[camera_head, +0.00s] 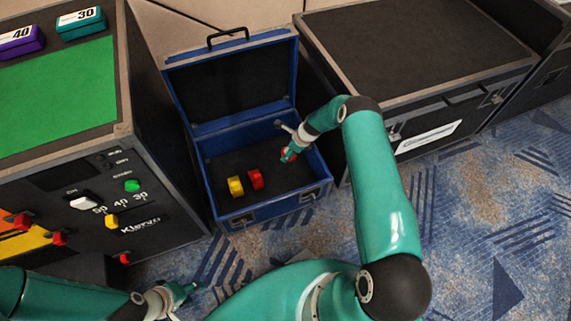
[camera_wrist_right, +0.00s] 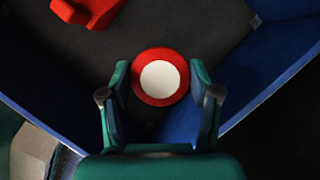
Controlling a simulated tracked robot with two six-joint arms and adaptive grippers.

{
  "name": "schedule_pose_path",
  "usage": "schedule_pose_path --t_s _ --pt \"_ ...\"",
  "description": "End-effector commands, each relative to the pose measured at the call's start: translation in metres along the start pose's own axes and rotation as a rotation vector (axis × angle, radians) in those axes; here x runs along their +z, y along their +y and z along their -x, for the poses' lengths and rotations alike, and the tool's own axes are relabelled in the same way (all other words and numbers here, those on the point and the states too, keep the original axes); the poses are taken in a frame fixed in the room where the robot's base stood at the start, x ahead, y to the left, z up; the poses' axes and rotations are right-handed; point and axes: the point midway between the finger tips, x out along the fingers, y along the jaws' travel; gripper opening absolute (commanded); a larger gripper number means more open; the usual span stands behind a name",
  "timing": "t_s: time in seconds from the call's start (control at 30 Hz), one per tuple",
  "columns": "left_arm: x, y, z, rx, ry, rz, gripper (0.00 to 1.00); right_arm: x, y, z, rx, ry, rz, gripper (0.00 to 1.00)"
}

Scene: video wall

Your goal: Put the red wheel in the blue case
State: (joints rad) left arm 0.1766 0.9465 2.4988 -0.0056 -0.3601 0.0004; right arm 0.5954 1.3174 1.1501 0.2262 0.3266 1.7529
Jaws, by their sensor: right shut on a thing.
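The blue case (camera_head: 257,213) stands open on the carpet with its lid raised at the back. My right gripper (camera_head: 290,154) is inside the case outline, near its right wall. In the right wrist view my right gripper (camera_wrist_right: 160,76) is shut on the red wheel (camera_wrist_right: 160,92), which has a white centre facing the camera. The wheel is over the dark case floor, near a corner; whether it touches the floor is unclear. My left gripper (camera_head: 182,291) is low in the head view, in front of the case and away from it; its jaws are too small to judge.
A yellow piece (camera_head: 236,186) and a red piece (camera_head: 255,179) lie in the case; red also shows in the right wrist view (camera_wrist_right: 88,10). A black cabinet (camera_head: 150,200) with knobs stands left, holding purple (camera_head: 20,40) and teal (camera_head: 80,23) blocks. A black flight case (camera_head: 420,50) stands right.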

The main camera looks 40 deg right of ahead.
Motion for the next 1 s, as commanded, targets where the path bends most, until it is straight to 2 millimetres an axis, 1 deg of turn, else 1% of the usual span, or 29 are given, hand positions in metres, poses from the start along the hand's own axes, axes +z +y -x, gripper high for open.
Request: schedule_pose_path --t_s 0.03,0.27,0.4,0.5,0.6,0.83,1.0 --pt "0.0 -0.002 -0.004 0.0 0.0 0.0 0.4 -0.004 0.0 -0.009 -0.001 0.0 0.0 0.23" --pt "0.0 -0.003 -0.009 0.0 0.0 0.0 0.4 -0.009 0.0 -0.024 -0.001 -0.001 0.0 0.23" --pt "0.0 -0.006 -0.017 0.0 0.0 0.0 0.4 -0.017 0.0 -0.044 0.0 0.0 0.0 0.23" --pt "0.0 -0.007 -0.02 0.0 0.0 0.0 0.4 -0.021 0.0 -0.054 0.0 0.0 0.001 0.23" --pt "0.0 -0.007 -0.021 0.0 0.0 0.0 0.4 -0.023 0.0 -0.058 0.0 -0.001 0.002 0.23" --pt "0.0 -0.007 -0.02 0.0 0.0 0.0 0.4 -0.022 0.0 -0.057 0.0 0.0 0.002 0.23" --pt "0.0 -0.009 -0.026 0.0 0.0 0.0 0.4 -0.024 0.0 -0.062 0.0 -0.001 0.003 0.23"
